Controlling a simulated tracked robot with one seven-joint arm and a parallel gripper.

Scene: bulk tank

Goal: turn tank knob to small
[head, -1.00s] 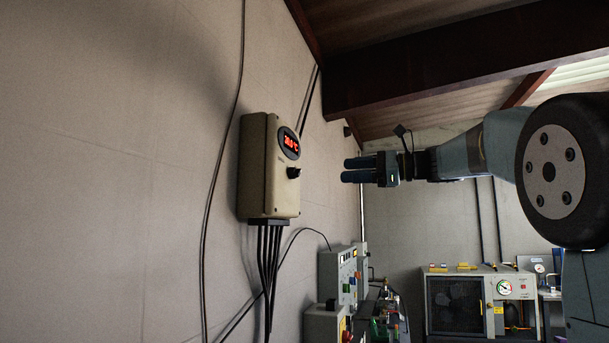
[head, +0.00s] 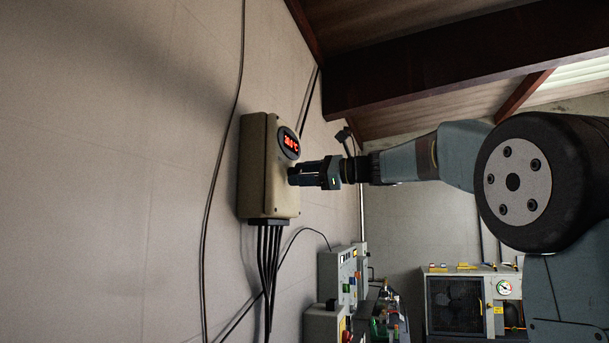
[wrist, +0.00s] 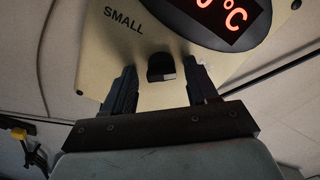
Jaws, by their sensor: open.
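The tank control box (head: 252,180) is a beige case on the wall at the left in the head view, with a red lit temperature display (head: 289,143). Its black knob (wrist: 161,67) shows in the wrist view, below the display and to the right of the word SMALL (wrist: 123,19). My gripper (head: 294,175) is at the box face in the head view and hides the knob there. In the wrist view its two fingers (wrist: 158,84) are open, one on each side of the knob, with gaps between. I cannot tell whether the fingertips touch the face.
Several black cables (head: 269,260) hang from under the box. Grey control cabinets (head: 338,280) stand below and to the right. A dark beam (head: 450,75) crosses overhead.

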